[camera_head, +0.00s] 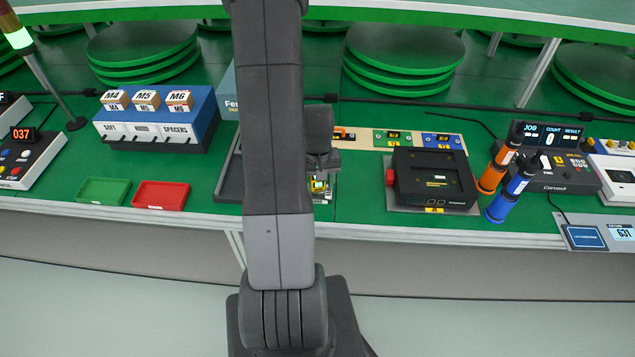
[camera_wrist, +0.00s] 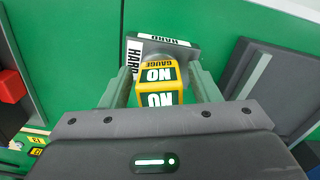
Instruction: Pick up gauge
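The gauge (camera_wrist: 157,82) is a yellow block with dark labels reading GAUGE and NO. In the wrist view it stands between the two fingers of my gripper (camera_wrist: 160,78), one finger close along each side. I cannot tell whether the fingers touch it. Behind it is a grey block with white labels reading HARD (camera_wrist: 165,41). In the head view my gripper (camera_head: 322,165) points down just above the small yellow gauge (camera_head: 319,186) on the green bench, and my arm partly covers this spot.
A dark tray (camera_head: 229,180) lies just left of the gauge. A black device (camera_head: 434,180) with a red button stands to the right, with orange (camera_head: 495,170) and blue (camera_head: 508,196) cylinders past it. Green (camera_head: 102,191) and red (camera_head: 160,194) bins lie further left.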

